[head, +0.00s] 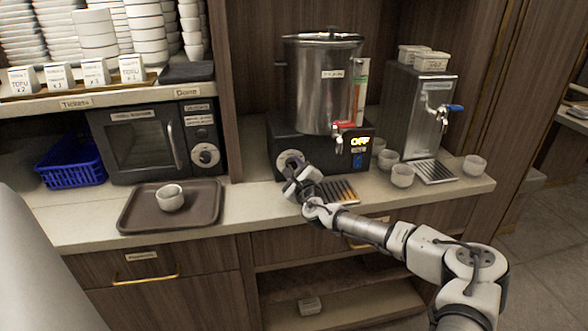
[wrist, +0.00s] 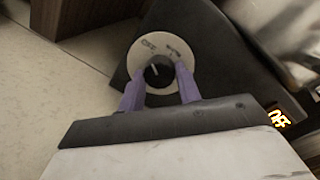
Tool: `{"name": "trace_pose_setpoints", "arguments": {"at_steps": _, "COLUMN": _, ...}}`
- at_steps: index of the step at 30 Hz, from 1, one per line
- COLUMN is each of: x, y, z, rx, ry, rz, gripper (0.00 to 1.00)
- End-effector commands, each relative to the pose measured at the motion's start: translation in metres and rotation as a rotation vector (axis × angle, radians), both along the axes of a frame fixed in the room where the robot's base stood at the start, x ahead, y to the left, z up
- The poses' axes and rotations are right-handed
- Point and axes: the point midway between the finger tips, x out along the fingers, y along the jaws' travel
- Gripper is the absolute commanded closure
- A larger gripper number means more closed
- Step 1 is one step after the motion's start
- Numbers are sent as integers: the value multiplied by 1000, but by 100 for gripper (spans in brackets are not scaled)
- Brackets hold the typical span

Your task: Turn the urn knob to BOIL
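The urn is a tall steel cylinder (head: 322,88) on a black base (head: 285,135). Its knob (wrist: 158,72) is black with a white pointer line, on a round pale dial (wrist: 150,50) with small lettering that I cannot read surely. In the head view the dial (head: 290,158) shows at the front left of the base. An orange display on the base reads OFF (head: 359,141). My gripper (wrist: 161,70) is at the dial, its two purple fingers apart on either side of the knob, with a slight gap seen at the right finger. Firm contact is not visible.
A small drip tray (head: 338,191) lies right of my gripper, below the urn's tap. A steel dispenser (head: 418,105) and several white cups stand further right. A brown tray (head: 135,210) with a white cup (head: 170,198) and a microwave (head: 150,140) are at left.

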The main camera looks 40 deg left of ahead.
Motion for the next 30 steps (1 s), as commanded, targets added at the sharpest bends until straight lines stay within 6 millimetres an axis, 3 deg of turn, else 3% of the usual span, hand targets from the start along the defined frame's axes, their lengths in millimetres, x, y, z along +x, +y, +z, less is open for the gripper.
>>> {"name": "trace_pose_setpoints", "arguments": {"at_steps": 4, "x": 0, "y": 0, "z": 0, "rx": 0, "ry": 0, "rz": 0, "gripper": 89}}
{"name": "trace_pose_setpoints", "arguments": {"at_steps": 17, "x": 0, "y": 0, "z": -2, "rx": 71, "ry": 83, "rz": -2, "gripper": 89}}
{"name": "trace_pose_setpoints", "arguments": {"at_steps": 30, "x": 0, "y": 0, "z": -3, "rx": 321, "ry": 375, "rz": -1, "gripper": 89}}
